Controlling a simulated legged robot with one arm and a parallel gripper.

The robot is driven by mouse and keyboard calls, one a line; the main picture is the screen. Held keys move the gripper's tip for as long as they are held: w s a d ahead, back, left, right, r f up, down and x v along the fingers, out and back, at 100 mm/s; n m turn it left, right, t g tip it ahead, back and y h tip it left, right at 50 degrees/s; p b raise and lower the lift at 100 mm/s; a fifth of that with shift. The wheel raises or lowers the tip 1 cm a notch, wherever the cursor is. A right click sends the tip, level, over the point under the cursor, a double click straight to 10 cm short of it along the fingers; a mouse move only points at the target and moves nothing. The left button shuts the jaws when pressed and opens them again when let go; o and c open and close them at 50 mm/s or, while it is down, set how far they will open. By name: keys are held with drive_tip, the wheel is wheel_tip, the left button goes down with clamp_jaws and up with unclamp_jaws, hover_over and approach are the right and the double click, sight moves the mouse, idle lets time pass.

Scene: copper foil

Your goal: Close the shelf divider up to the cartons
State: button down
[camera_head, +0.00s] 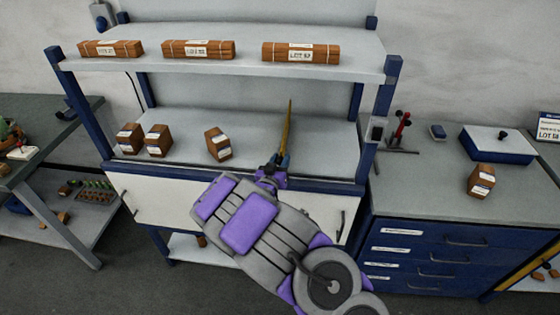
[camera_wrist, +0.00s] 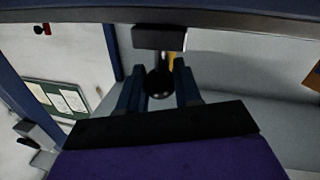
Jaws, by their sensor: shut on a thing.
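The shelf divider (camera_head: 287,130) is a thin yellow upright plate, seen nearly edge-on, on the lower shelf (camera_head: 255,128). My gripper (camera_head: 275,162) is at its front end. In the wrist view a dark round knob (camera_wrist: 159,82) sits between my two fingers (camera_wrist: 160,88), with a bit of yellow behind it; my gripper is shut on this knob. Three brown cartons with white labels stand left of the divider: a far-left one (camera_head: 129,138), one beside it (camera_head: 158,140), and one nearer the divider (camera_head: 217,144). A clear gap separates the nearest carton from the divider.
Long brown bundles (camera_head: 198,50) lie on the upper shelf (camera_head: 230,67). A blue post (camera_head: 379,110) bounds the shelf on the right. A drawer bench (camera_head: 440,170) to the right holds another carton (camera_head: 481,180) and a white-lidded blue box (camera_head: 497,144).

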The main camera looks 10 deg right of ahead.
idle(0.3)
drive_tip(key=w+a+p, duration=0.1)
drive_tip(key=a+p, duration=0.2)
drive_tip(key=a, duration=0.2)
drive_tip(key=w+a+p, duration=0.2)
drive_tip(key=a+p, duration=0.1)
drive_tip(key=a, duration=0.3)
drive_tip(key=w+a+p, duration=0.2)
drive_tip(key=a, duration=0.4)
drive_tip(key=shift+w+p, duration=0.25)
drive_tip(key=shift+p, duration=0.15)
drive_tip(key=c, duration=0.8)
unclamp_jaws()
drive_tip(key=shift+d, duration=0.1)
drive_tip(key=p+v, duration=0.1)
drive_tip(key=v, duration=1.6)
drive_tip(key=shift+p, duration=0.35)
drive_tip(key=shift+s, duration=0.1)
